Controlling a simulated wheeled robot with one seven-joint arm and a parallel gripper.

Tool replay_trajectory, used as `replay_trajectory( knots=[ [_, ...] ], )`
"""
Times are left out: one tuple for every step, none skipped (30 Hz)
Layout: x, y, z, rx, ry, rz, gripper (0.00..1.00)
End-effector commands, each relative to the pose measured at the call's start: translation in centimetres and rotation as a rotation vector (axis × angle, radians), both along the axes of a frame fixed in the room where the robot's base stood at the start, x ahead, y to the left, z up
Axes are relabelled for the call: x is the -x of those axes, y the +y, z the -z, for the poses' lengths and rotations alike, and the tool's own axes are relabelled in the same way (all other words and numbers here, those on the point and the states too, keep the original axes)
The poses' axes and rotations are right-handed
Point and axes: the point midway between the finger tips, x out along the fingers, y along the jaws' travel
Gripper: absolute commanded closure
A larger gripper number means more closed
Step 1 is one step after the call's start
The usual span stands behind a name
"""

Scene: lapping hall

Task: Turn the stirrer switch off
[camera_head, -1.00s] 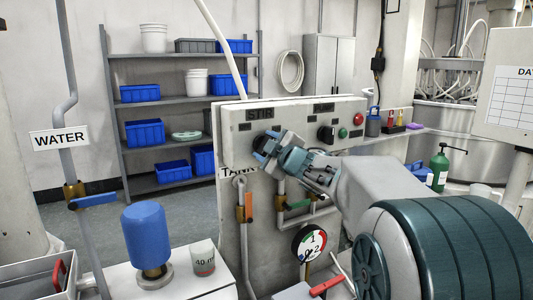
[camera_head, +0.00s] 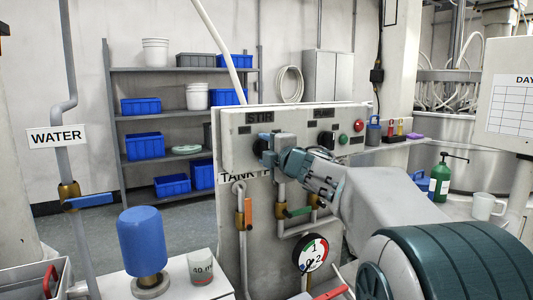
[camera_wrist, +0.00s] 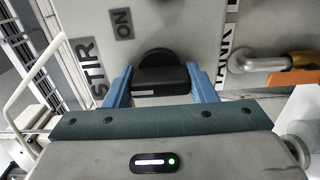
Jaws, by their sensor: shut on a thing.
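The stirrer switch (camera_wrist: 160,72) is a black knob on the grey panel (camera_head: 292,134), beside the STIR label (camera_wrist: 88,68). An ON plate (camera_wrist: 123,24) shows close to it in the wrist view. My gripper (camera_wrist: 160,85) is shut on the knob, with one blue finger on each side of it. In the head view my gripper (camera_head: 268,150) reaches the panel below the STIR label and hides most of the knob. I cannot tell which mark the knob points to.
Another black knob (camera_head: 325,139), a green button (camera_head: 343,139) and a red button (camera_head: 358,126) are to the right on the panel. Below are pipes with an orange handle (camera_head: 249,213) and a gauge (camera_head: 311,252).

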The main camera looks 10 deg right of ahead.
Motion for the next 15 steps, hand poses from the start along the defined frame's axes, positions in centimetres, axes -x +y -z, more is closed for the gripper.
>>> replay_trajectory(
  knots=[
    [0.0, 0.06, 0.13, 0.006, 0.0, -0.001, 0.72],
    [0.0, 0.05, 0.12, 0.008, -0.001, -0.001, 0.72],
    [0.0, 0.05, 0.11, 0.01, -0.001, -0.001, 0.72],
    [0.0, 0.05, 0.11, 0.011, -0.001, -0.001, 0.72],
    [0.0, 0.05, 0.11, 0.012, -0.002, -0.001, 0.72],
    [0.0, 0.05, 0.1, 0.013, -0.002, -0.001, 0.72],
    [0.0, 0.05, 0.1, 0.013, -0.002, -0.001, 0.72],
    [0.0, 0.05, 0.1, 0.013, -0.002, -0.001, 0.72],
    [0.0, 0.05, 0.1, 0.013, -0.002, -0.001, 0.72],
    [0.0, 0.05, 0.1, 0.013, -0.002, -0.001, 0.72],
    [0.0, 0.05, 0.11, 0.013, -0.002, -0.001, 0.72],
    [-0.01, 0.04, 0.11, 0.013, -0.002, -0.001, 0.72],
    [-0.01, 0.04, 0.11, 0.013, -0.002, -0.001, 0.72],
    [-0.01, 0.04, 0.11, 0.013, -0.002, -0.001, 0.46],
    [-0.01, 0.04, 0.11, 0.013, -0.002, -0.001, 0.35]
  ],
)
